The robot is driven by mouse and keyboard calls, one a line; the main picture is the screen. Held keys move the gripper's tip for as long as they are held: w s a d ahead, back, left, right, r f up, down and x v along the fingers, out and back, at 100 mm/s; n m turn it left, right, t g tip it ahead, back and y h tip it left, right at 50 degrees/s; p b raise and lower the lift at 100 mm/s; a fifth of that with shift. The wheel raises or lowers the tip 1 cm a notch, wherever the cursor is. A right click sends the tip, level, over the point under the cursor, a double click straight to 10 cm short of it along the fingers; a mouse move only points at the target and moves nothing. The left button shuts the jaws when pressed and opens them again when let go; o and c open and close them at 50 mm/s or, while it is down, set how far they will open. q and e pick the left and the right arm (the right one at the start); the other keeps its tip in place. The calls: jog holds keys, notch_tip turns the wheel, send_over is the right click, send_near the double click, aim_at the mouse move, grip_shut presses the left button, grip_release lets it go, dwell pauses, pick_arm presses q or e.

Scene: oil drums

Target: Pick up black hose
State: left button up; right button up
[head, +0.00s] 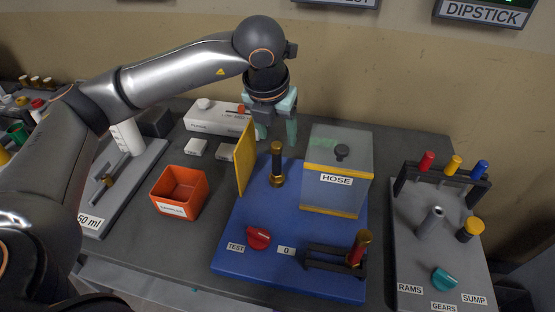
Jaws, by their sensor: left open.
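A black hose (277,165) with gold-coloured ends stands upright on the blue base (290,275), between a yellow panel (244,160) and a clear box labelled HOSE (336,190). My left gripper (276,137) has teal fingers spread apart and pointing down. In the picture it is just above and slightly left of the hose's upper end, with nothing between its fingers. I cannot tell its exact height over the hose. A second hose-like piece, red with gold ends (357,248), sits in a dark rack at the front right of the base. My right gripper is not in view.
A red knob (259,238) is on the base's front. An orange bin (180,192) and a grey stand (122,185) are left. A white box (215,119) is behind. A grey panel (440,235) with coloured handles and a teal knob is right.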

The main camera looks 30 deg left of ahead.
aim_at(275, 146)
pick_arm(q)
jog(key=shift+x, duration=0.85)
jog(key=x, duration=0.2)
jog(key=p+x, duration=0.1)
jog(key=x, duration=0.1)
jog(key=shift+s+a+f, duration=0.1)
jog(key=shift+a+f, duration=0.05)
jog(key=shift+a, duration=0.25)
jog(key=shift+w+f, duration=0.2)
jog(key=shift+f, duration=0.3)
grip_shut()
